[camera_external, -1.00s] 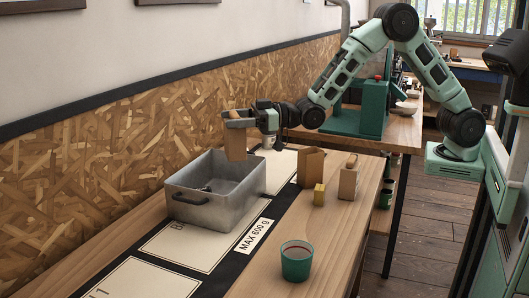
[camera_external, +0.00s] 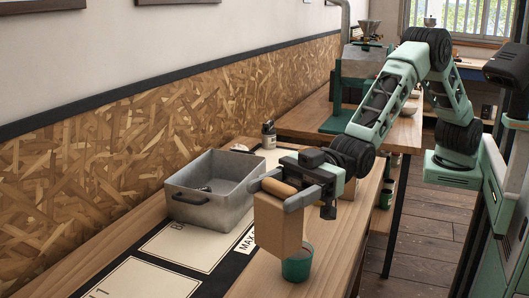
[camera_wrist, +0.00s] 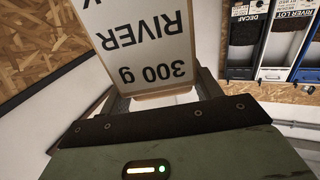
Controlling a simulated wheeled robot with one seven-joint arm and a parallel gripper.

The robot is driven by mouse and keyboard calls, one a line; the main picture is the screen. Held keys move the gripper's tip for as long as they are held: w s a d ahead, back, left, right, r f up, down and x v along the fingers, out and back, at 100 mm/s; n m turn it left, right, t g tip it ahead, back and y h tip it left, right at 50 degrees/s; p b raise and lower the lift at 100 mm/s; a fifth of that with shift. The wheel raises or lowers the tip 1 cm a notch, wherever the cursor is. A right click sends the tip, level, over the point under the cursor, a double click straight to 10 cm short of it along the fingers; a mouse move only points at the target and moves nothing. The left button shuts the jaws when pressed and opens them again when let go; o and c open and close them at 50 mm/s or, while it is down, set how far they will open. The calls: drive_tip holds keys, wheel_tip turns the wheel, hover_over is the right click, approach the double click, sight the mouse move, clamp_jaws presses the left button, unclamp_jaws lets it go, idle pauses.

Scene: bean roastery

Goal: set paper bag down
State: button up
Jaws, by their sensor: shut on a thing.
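My gripper (camera_external: 283,196) is shut on the top of a brown paper bag (camera_external: 278,233). The bag hangs upright in the external view, in front of the table's middle, and covers part of a teal cup (camera_external: 299,264). I cannot tell how far its bottom is above the table. In the wrist view the bag's cream label (camera_wrist: 145,45) fills the top middle, with "RIVER" and "300 g" upside down. The black mat (camera_external: 232,262) with cream cards (camera_external: 147,280) lies left of the bag. The "MAX" label (camera_external: 246,241) is partly hidden by the bag.
A grey metal bin (camera_external: 205,209) stands left of the bag, near the wall. A small jar (camera_external: 268,135) stands behind it. The wrist view shows wall dispensers (camera_wrist: 246,30) marked "DECAF" and "RIVER LOT". The bare tabletop (camera_external: 347,235) shows right of my gripper.

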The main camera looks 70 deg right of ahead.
wheel_tip(320, 180, down, 15)
drive_tip(key=p, duration=0.1)
idle(0.5)
drive_tip(key=shift+f, duration=0.1)
drive_tip(key=o, duration=1.5)
drive_tip(key=b+v, duration=0.1)
drive_tip(key=v, duration=1.1)
